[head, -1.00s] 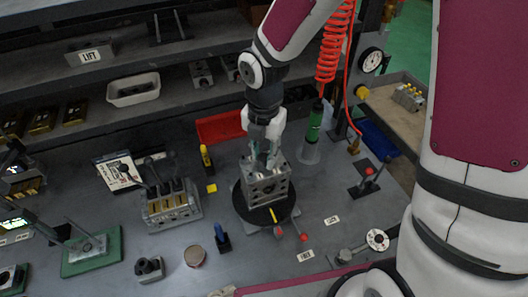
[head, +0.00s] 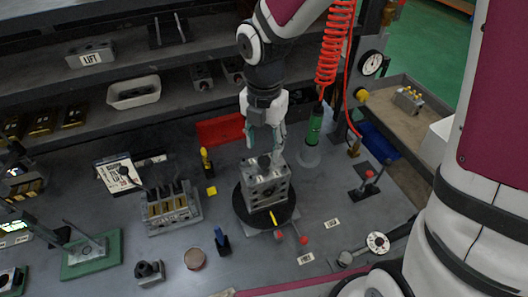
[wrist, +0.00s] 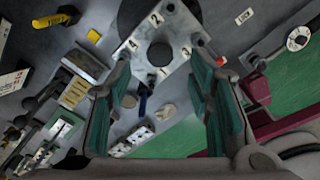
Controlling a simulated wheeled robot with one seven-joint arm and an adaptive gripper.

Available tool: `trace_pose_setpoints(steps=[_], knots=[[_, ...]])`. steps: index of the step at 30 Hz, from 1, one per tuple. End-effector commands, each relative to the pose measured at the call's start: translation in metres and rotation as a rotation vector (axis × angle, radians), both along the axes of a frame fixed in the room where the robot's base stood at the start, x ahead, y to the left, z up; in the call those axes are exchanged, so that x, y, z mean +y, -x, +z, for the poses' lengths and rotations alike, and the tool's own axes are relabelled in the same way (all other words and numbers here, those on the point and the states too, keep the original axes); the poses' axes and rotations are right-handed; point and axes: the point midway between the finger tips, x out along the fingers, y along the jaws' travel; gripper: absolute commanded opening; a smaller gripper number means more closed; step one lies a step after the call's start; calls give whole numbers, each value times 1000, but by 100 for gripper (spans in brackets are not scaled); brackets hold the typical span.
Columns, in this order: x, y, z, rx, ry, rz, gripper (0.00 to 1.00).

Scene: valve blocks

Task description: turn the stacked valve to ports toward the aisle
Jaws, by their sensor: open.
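The stacked valve (head: 266,188) is a grey metal block with round ports on its side faces. It stands upright on a black round turntable (head: 244,211) with a yellow mark at its front edge. My gripper (head: 265,148) is just above the valve, fingers pointing down, open and empty. In the wrist view its green-padded fingers (wrist: 160,75) stand apart on either side of the lower part of the plate. The valve's far sides are hidden.
A valve block with levers (head: 170,210) stands to the left. A yellow-topped bottle (head: 206,162), blue-handled tool (head: 221,238) and round tin (head: 194,258) are near.

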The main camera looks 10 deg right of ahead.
Motion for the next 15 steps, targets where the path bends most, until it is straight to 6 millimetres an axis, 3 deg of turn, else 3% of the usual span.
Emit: trace_pose_setpoints(steps=[6,15], knots=[[0,0,44,-4,-1,0,47],[0,1,69,1,0,0,47]])
